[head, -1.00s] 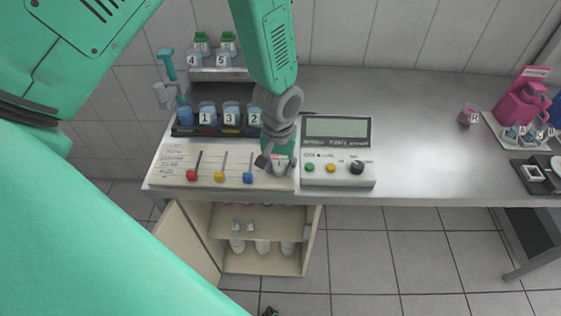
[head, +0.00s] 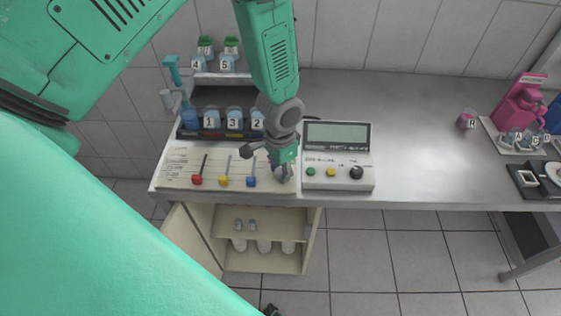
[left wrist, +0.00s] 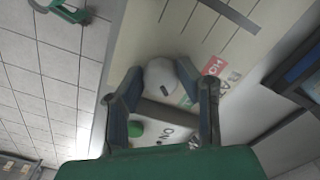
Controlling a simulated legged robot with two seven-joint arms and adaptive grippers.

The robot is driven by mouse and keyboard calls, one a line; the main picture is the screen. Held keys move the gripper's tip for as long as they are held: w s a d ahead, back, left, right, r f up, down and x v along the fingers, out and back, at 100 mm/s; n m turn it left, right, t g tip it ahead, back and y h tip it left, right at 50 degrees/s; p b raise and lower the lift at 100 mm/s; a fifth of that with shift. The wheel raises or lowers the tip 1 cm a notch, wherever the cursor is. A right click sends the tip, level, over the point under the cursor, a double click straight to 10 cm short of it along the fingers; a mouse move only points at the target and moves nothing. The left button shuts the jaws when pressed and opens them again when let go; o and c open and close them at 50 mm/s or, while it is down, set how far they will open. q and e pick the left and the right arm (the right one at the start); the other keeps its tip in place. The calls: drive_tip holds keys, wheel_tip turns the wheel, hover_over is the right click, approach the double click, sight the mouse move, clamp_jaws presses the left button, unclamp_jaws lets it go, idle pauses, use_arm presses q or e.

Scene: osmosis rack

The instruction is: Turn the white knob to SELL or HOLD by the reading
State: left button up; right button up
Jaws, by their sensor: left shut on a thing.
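The white knob (left wrist: 160,78) shows in the left wrist view between the two fingers of my left gripper (left wrist: 163,102). It bears a short dark mark. Red and green label patches (left wrist: 203,78) lie beside it, partly covered by a finger; their words are only partly legible. In the head view my left gripper (head: 283,172) is down at the right end of the pale slider panel (head: 178,177) and hides most of the knob. The meter (head: 337,172) stands just right of it. Its grey display (head: 336,136) shows no reading I can make out. My right gripper is not in view.
Red (head: 197,180), yellow (head: 222,182) and blue (head: 251,183) sliders are left of the gripper. A rack of numbered cups (head: 209,121) stands behind.

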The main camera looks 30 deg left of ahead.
use_arm(q)
drive_tip(key=shift+w+m, duration=0.3)
drive_tip(key=shift+m, duration=0.1)
drive_tip(key=o, duration=1.1)
drive_tip(key=shift+r, duration=0.4)
wheel_tip(320, 180, up, 11)
drive_tip(key=shift+w, duration=0.1)
